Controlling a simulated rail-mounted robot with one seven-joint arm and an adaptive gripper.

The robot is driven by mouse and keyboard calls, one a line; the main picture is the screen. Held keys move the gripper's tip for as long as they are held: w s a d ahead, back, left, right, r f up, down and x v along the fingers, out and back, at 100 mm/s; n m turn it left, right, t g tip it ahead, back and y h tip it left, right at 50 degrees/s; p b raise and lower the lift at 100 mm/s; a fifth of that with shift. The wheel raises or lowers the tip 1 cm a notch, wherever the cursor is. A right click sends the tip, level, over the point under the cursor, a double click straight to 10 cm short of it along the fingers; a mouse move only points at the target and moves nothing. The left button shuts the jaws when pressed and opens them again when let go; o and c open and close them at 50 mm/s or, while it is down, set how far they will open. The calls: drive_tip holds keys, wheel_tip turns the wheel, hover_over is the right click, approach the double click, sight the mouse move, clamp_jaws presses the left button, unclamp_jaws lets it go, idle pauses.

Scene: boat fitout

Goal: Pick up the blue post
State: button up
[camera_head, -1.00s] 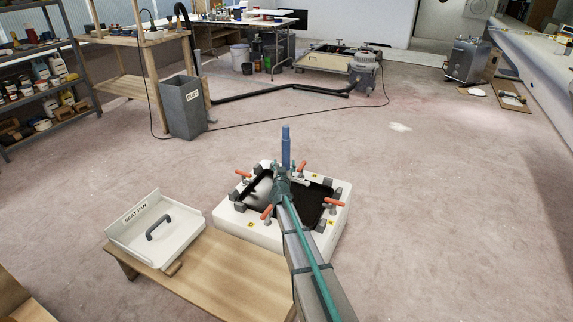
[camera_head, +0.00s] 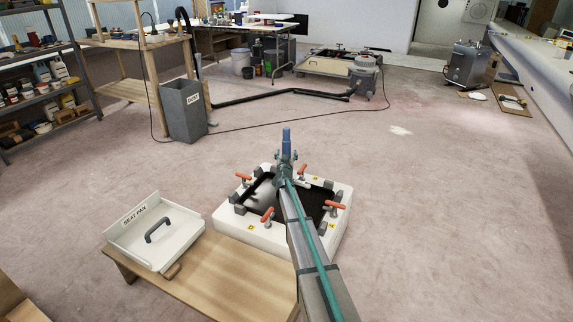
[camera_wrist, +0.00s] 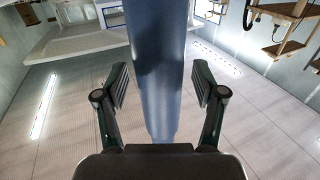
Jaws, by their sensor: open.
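The blue post (camera_head: 286,141) stands upright just beyond the end of my arm in the head view, its lower part hidden behind my gripper (camera_head: 286,165). In the wrist view the blue post (camera_wrist: 157,70) runs between the two finger pads of my open gripper (camera_wrist: 160,90). A gap shows on each side of the post, so the pads do not touch it. The post's foot is hidden in both views.
A white frame (camera_head: 228,228) with several orange-handled clamps and a dark opening lies below my gripper. A white seat pan (camera_head: 182,243) with a grey handle rests on a wooden bench (camera_head: 225,270) to the left.

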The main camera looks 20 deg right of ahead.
sight(286, 128)
clamp_jaws()
idle(0.4)
drive_tip(key=shift+r, duration=0.2)
wheel_tip(286, 128, up, 18)
drive_tip(key=p, duration=0.7)
drive_tip(key=shift+f, duration=0.1)
idle(0.3)
